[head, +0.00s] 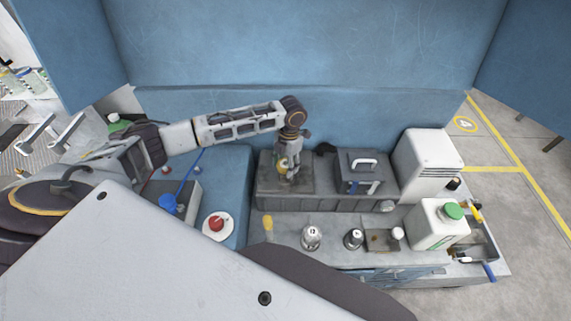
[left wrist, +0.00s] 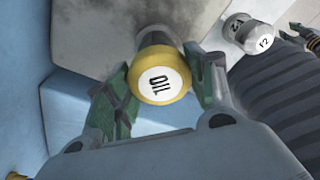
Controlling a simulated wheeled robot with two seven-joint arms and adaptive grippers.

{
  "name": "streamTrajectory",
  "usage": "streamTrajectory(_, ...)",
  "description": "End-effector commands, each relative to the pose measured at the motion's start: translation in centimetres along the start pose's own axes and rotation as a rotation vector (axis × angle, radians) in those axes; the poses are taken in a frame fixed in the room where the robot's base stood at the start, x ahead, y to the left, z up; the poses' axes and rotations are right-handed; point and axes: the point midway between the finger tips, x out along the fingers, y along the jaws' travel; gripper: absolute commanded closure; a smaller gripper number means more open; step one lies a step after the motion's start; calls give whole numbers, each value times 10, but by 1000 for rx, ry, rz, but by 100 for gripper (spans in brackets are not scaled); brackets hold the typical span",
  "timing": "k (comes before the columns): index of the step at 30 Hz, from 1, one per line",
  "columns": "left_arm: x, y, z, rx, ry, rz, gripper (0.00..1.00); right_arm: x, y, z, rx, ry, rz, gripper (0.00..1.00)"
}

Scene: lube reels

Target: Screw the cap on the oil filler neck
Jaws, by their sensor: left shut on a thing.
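My left gripper (head: 288,173) reaches from the left over the grey block at the back of the bench. In the left wrist view, its two green-padded fingers (left wrist: 160,92) are shut on a yellow cap (left wrist: 160,75). The cap has a white round label with dark letters, facing the camera. In the head view a bit of yellow (head: 282,161) shows between the fingers. I cannot tell whether the cap touches a neck. My right gripper is not in view.
A dark box with a handle (head: 360,170) stands right of the gripper, then a white machine (head: 428,165). In front are silver labelled pieces (head: 311,237), a yellow piece (head: 268,225), a green-capped white jug (head: 437,228) and a red knob on a white disc (head: 216,226).

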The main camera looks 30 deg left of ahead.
Motion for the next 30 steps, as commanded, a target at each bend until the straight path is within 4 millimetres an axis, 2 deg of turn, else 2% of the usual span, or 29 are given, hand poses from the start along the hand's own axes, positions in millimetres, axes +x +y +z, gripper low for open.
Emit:
streamTrajectory(12,1,0,0,246,1,30,69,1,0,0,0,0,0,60)
streamTrajectory(30,-1,0,4,290,-7,36,69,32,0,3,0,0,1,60)
